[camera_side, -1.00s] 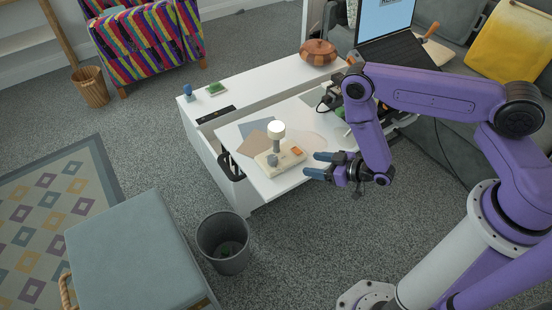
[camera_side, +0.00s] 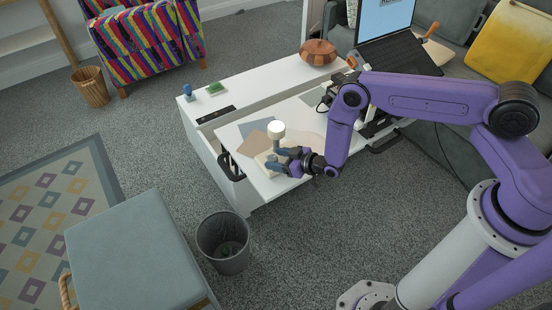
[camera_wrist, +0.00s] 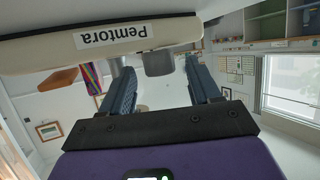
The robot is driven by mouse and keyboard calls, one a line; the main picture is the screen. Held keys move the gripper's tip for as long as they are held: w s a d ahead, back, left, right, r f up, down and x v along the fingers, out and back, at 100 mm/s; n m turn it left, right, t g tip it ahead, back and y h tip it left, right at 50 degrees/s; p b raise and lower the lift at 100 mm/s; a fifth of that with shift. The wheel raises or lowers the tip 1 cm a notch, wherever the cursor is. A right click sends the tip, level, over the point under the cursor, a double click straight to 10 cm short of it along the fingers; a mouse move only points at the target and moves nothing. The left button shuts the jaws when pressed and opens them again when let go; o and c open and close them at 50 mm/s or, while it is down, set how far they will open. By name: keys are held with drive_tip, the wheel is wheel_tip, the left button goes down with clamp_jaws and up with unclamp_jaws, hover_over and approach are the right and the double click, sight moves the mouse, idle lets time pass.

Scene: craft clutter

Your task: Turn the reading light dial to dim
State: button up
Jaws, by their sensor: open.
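The reading light has a cream base (camera_side: 263,157), a grey stem and a glowing white head (camera_side: 276,128), and stands on the white table. In the wrist view its base (camera_wrist: 40,52) appears upside down with a "Pemtora" label. A grey round knob (camera_wrist: 159,63), apparently the dial, sticks out from the base. My gripper (camera_side: 281,158) is at the base, its blue fingers open. In the wrist view my gripper (camera_wrist: 158,70) has a finger on each side of the knob; contact cannot be told. Any dial markings are not visible. In the side view my fingers hide part of the base.
Papers (camera_side: 252,143) lie beside the lamp. A grey bin (camera_side: 222,242) and a stool (camera_side: 130,250) stand on the floor in front.

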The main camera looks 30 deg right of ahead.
drive_tip(key=shift+w+a+f, duration=0.15)
drive_tip(key=shift+w+a, duration=0.05)
drive_tip(key=shift+w, duration=0.15)
drive_tip(key=c, duration=1)
drive_tip(key=shift+c, duration=0.2)
drive_tip(key=shift+d+n+y, duration=0.1)
drive_tip(key=shift+n+y, duration=0.2)
drive_tip(key=n+g+y, duration=0.2)
drive_tip(key=n, duration=0.1)
drive_tip(key=n+g+y, duration=0.1)
drive_tip(key=shift+w+d+y, duration=0.2)
drive_tip(key=shift+w+y, duration=0.1)
drive_tip(key=shift+y, duration=0.1)
drive_tip(key=n+g+y, duration=0.1)
drive_tip(key=g, duration=0.1)
drive_tip(key=n+g+y, duration=0.1)
drive_tip(key=n+g, duration=0.3)
drive_tip(key=shift+w+y, duration=0.25)
drive_tip(key=shift+y, duration=0.15)
drive_tip(key=shift+n+g, duration=0.3)
drive_tip(key=shift+n, duration=0.2)
